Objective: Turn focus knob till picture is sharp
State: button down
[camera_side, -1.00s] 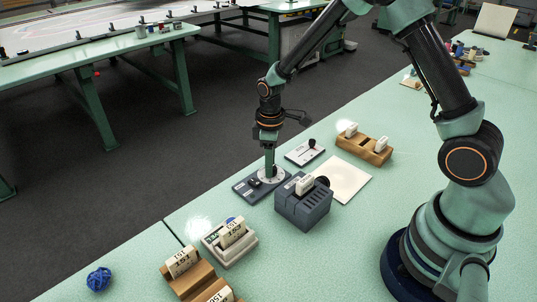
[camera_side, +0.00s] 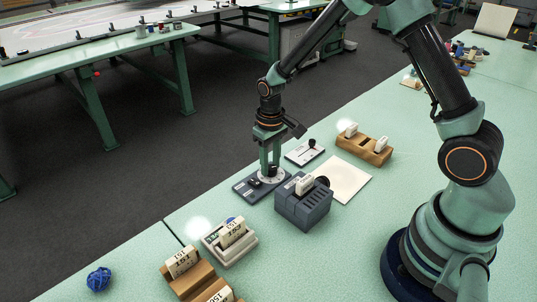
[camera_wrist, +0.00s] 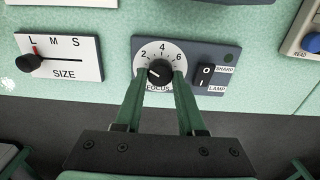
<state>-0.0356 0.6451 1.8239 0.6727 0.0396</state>
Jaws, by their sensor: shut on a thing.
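The focus knob (camera_wrist: 160,72) is a black knob with a pale mark, on a white dial numbered 2, 4 and 6. The mark seems to point left, slightly down. My gripper (camera_wrist: 160,78) has a green finger on each side of the knob and is shut on it. In the side view my gripper (camera_side: 270,172) reaches straight down onto the dark control plate (camera_side: 245,190). On that plate, the round lamp marked SHARP (camera_wrist: 229,57) looks dark green. The black LAMP switch (camera_wrist: 206,75) is beside the dial. No projected picture is clearly readable.
A SIZE slider plate (camera_wrist: 60,58) is left of the dial in the wrist view. A slotted grey box (camera_side: 303,208) and a blank white sheet (camera_side: 347,181) are close by. Wooden holders (camera_side: 364,150), a pale tray (camera_side: 229,250) and a blue yarn ball (camera_side: 98,279) lie around.

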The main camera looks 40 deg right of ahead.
aim_at(270, 167)
jog(key=shift+m, duration=0.4)
jog(key=c, duration=0.5)
grip_release()
jog(key=shift+r, duration=0.1)
notch_tip(270, 167, up, 12)
dwell(0.3)
